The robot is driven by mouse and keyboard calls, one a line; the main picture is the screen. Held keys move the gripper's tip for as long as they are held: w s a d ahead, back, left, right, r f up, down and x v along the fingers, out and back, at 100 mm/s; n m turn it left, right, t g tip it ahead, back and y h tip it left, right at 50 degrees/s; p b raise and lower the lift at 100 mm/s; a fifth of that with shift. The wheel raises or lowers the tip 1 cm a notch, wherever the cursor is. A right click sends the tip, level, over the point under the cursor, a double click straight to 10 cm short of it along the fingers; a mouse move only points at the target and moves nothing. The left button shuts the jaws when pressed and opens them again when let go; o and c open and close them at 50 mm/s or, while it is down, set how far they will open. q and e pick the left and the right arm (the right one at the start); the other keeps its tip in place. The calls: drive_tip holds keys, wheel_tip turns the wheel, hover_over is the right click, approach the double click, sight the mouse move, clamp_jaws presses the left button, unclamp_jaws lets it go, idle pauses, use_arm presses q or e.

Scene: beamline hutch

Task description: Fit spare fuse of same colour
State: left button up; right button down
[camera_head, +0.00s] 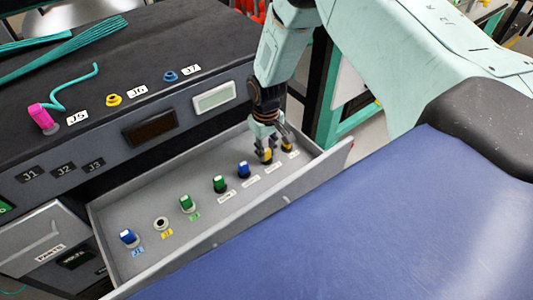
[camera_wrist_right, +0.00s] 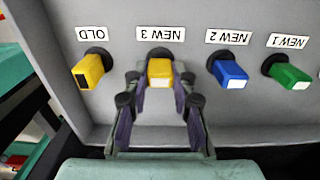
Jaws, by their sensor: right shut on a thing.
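My right gripper (camera_head: 267,150) reaches down into the open drawer. In the right wrist view its fingers (camera_wrist_right: 160,108) are shut on the yellow fuse (camera_wrist_right: 160,72) at the label NEW 3, which is in its holder. Beside it stand the blue fuse (camera_wrist_right: 229,73) at NEW 2, the green fuse (camera_wrist_right: 290,75) at NEW 1, and a yellow fuse with a dark end (camera_wrist_right: 91,71) at OLD. In the head view, an empty socket (camera_head: 161,223) with a yellow label lies between a blue fuse (camera_head: 127,237) and a green fuse (camera_head: 186,203). My left gripper is not in view.
The drawer (camera_head: 220,232) is pulled out of a dark cabinet, its front wall facing a blue surface (camera_head: 370,220). On the cabinet top are a pink plug (camera_head: 42,117) with a teal cable and yellow (camera_head: 114,100) and blue (camera_head: 170,76) connectors.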

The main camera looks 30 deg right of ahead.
sight(266, 150)
drive_tip(key=shift+r+p, duration=1)
drive_tip(key=shift+r, duration=0.1)
idle(0.8)
drive_tip(key=shift+r+p, duration=2.75)
drive_tip(key=shift+r, duration=0.2)
drive_tip(key=shift+w, duration=0.2)
